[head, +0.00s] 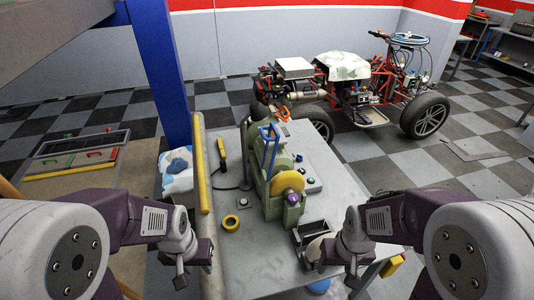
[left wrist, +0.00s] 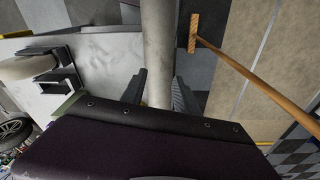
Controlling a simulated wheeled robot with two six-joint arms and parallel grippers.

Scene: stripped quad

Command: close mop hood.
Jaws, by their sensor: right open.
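No mop hood can be made out in either view. A long wooden-handled tool with a short cross head (left wrist: 193,33), perhaps a mop, lies over the tan floor area in the left wrist view. My left gripper (head: 195,278) is at the left edge of the workbench; its fingers (left wrist: 160,92) are apart. A pale round pole (left wrist: 158,45) runs between them in the left wrist view; whether they touch it is unclear. My right gripper (head: 335,268) is open at the front right of the bench, close to a dark metal holder (head: 303,242).
A green grinder with a yellow wheel (head: 288,183) stands on the grey workbench (head: 262,258). A blue post (head: 160,65) and a stripped quad (head: 350,85) stand behind.

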